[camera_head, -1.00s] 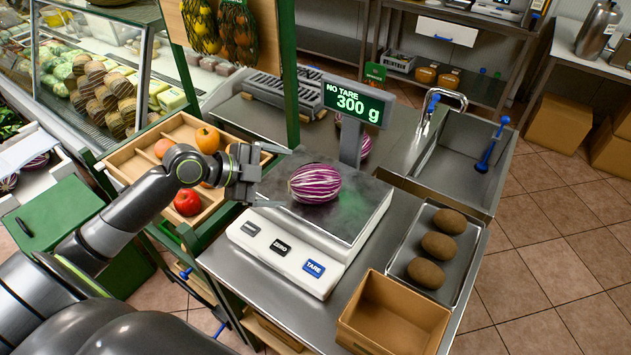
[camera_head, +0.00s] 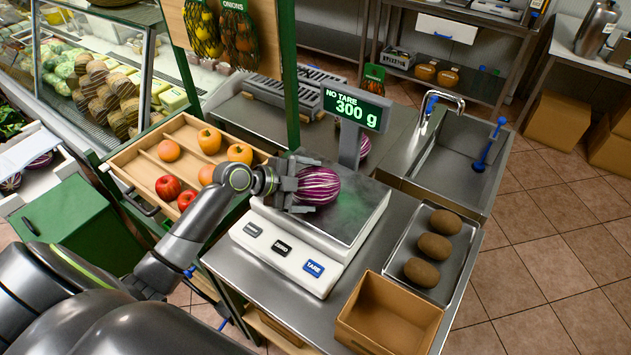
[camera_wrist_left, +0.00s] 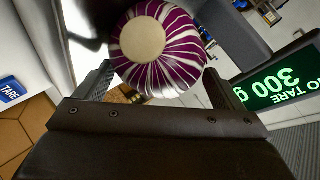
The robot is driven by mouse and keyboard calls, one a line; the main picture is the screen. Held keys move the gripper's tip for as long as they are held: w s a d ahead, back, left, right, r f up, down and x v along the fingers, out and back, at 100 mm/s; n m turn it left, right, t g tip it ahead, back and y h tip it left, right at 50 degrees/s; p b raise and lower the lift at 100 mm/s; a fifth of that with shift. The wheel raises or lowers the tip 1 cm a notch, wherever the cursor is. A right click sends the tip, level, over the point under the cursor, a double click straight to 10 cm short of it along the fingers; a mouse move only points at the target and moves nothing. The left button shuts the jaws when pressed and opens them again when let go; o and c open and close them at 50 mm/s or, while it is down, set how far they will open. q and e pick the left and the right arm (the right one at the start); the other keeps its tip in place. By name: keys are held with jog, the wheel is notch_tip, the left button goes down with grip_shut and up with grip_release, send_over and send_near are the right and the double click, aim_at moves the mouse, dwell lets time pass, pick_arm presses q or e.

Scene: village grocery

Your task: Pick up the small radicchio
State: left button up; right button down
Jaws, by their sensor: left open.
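A small radicchio (camera_head: 319,186), purple with white stripes, lies on the scale's metal plate (camera_head: 352,222). My left gripper (camera_head: 309,184) is open at its left side, with its fingers reaching around it. In the left wrist view the radicchio (camera_wrist_left: 157,50) shows its pale cut end, between and just beyond the fingertips of my left gripper (camera_wrist_left: 172,82). Another purple and white radicchio (camera_head: 364,147) is partly hidden behind the scale's display post. My right gripper is not in view.
The scale's display (camera_head: 355,108) reads 300 g and stands behind the plate on a post. A tray (camera_head: 462,262) with brown round items and an open cardboard box (camera_head: 388,315) are at the right and front. A wooden crate (camera_head: 143,183) of fruit is at the left.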

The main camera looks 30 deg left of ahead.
pick_arm(q)
jog(key=shift+w+d+f, duration=0.15)
jog(key=shift+w+d, duration=0.1)
